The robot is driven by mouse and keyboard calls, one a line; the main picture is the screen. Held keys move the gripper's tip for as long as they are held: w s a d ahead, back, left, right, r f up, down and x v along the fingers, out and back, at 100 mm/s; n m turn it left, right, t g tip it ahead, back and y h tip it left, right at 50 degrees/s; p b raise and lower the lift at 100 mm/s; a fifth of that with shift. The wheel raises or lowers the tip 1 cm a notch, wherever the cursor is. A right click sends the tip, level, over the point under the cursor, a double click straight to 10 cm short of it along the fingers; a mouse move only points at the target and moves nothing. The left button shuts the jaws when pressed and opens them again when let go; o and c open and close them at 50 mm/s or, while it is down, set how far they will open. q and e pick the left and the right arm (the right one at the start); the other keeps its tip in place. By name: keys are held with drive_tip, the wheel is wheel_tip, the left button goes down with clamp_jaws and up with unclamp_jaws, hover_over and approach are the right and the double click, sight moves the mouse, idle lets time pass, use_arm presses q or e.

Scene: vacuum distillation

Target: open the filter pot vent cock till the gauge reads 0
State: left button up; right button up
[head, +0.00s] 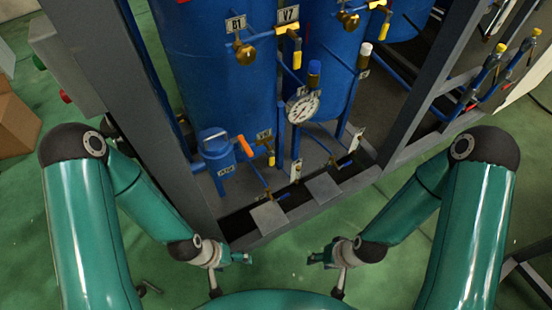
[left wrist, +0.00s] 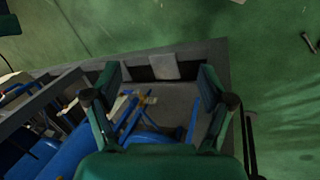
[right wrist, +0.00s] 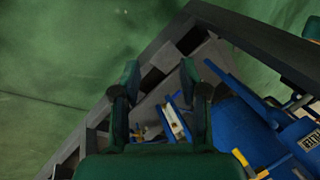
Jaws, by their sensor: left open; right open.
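A small blue pot (head: 217,150), which looks like the filter pot, stands at the left front of the skid. An orange handle (head: 244,146) is at its upper right; I cannot tell for certain if it is the vent cock. The round white gauge (head: 302,107) is on the pipework to the right, its needle too small to read. My left gripper (head: 242,257) is open and empty, in front of the skid and below the pot. My right gripper (head: 320,257) is open and empty, to its right. Their fingers show apart in the left wrist view (left wrist: 160,85) and right wrist view (right wrist: 160,78).
Large blue tanks (head: 215,60) stand behind, with brass valves (head: 245,53) and yellow handles (head: 296,58). A grey frame post (head: 150,120) rises left of the pot. A lower yellow-handled valve (head: 270,157) is right of it. Green floor in front is mostly clear.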

use_arm(q)
drive_tip(key=c, duration=0.5)
use_arm(e)
drive_tip(key=w+r+n+t, duration=0.1)
drive_tip(key=w+t, duration=0.1)
drive_tip(key=w, duration=0.2)
use_arm(q)
wheel_tip(320, 180, down, 3)
drive_tip(key=b, duration=0.3)
drive_tip(key=shift+c, duration=0.2)
use_arm(e)
drive_tip(key=n+t+y+b, duration=0.6)
drive_tip(key=t+b, duration=0.7)
drive_tip(key=b, duration=1.7)
approach(273, 159)
use_arm(q)
wheel_tip(273, 159, down, 31)
drive_tip(key=b, duration=0.1)
drive_tip(key=shift+f, duration=0.2)
use_arm(e)
drive_tip(key=shift+n+h, duration=0.4)
drive_tip(key=shift+n, duration=0.1)
drive_tip(key=x, duration=1)
drive_tip(key=shift+w+a+r, duration=0.15)
drive_tip(key=shift+a+r, duration=0.1)
drive_tip(key=shift+a, duration=0.1)
use_arm(q)
drive_tip(key=shift+s, duration=0.1)
use_arm(e)
drive_tip(key=shift+c, duration=0.2)
